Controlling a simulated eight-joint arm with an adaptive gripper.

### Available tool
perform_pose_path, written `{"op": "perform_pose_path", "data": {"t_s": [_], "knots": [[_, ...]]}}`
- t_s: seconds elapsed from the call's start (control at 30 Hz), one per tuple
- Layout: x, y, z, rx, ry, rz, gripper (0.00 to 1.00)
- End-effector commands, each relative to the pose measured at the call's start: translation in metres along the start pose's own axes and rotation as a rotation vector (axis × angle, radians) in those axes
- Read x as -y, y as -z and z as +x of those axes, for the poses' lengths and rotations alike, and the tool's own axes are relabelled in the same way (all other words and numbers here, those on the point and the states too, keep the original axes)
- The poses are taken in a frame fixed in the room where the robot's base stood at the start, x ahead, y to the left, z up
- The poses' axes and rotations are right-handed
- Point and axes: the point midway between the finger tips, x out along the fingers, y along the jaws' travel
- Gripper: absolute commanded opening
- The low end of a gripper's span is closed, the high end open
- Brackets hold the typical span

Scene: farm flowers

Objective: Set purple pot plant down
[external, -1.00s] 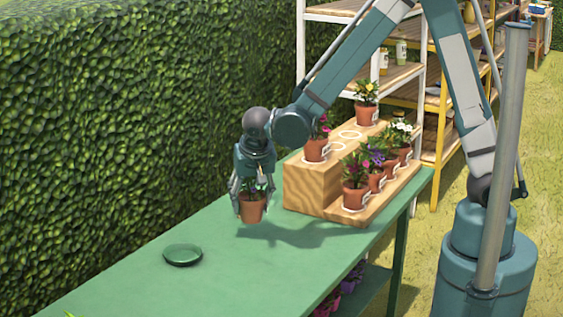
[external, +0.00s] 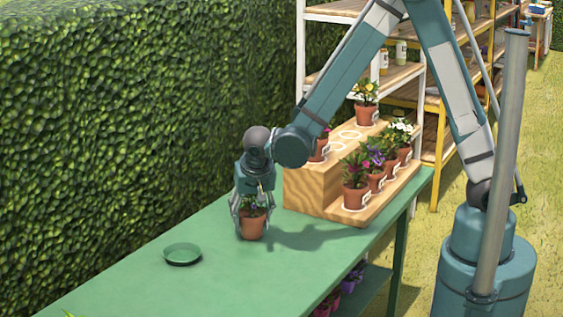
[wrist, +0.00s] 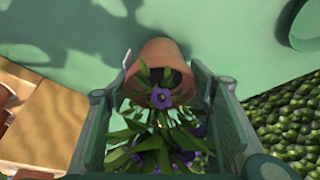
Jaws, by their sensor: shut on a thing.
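The purple pot plant is a terracotta pot (external: 252,229) with green leaves and purple flowers. My gripper (external: 251,212) is shut on it and points down over the green table (external: 215,275). In the external view the pot is low, close to the table top; I cannot tell whether it touches. The pot looks upright or nearly so in the external view.
A green saucer (external: 183,254) lies on the table left of the pot. A wooden stepped stand (external: 312,187) with several potted plants is to the right. A hedge (external: 100,130) runs along the far side.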

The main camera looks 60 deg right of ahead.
Motion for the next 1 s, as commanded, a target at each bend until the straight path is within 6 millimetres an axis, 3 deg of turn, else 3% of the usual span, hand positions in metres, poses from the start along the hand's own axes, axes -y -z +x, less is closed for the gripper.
{"op": "perform_pose_path", "data": {"t_s": [0.53,0.57,0.63,1.0], "knots": [[-0.0001,-0.003,0.0074,0.0,0.0,0.0,0.32],[-0.0001,-0.0028,0.0068,0.0,0.0,0.0,0.55],[-0.0001,-0.0027,0.0064,0.0,0.0,0.0,0.64],[-0.0001,-0.0025,0.0058,0.0,0.0,0.0,0.66]]}}
